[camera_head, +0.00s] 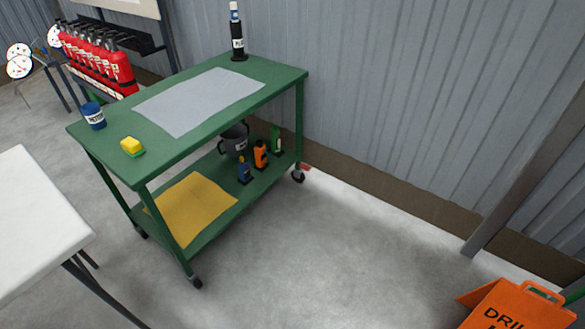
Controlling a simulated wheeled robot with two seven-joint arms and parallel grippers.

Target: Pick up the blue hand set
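The blue hand set (243,171) stands upright on the lower shelf of a green cart (225,208). It is small and dark-edged, near the shelf's right front side. An orange hand set (261,156) and a green one (277,140) stand beside it in a row going back. Neither of my grippers is in view, so their state does not show.
A grey pot (235,137) is behind the hand sets, and a yellow mat (190,210) lies left of them. The cart's top overhangs the shelf. A white table (35,230) stands left, an orange drill sign (515,308) lower right. Floor (320,260) between is clear.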

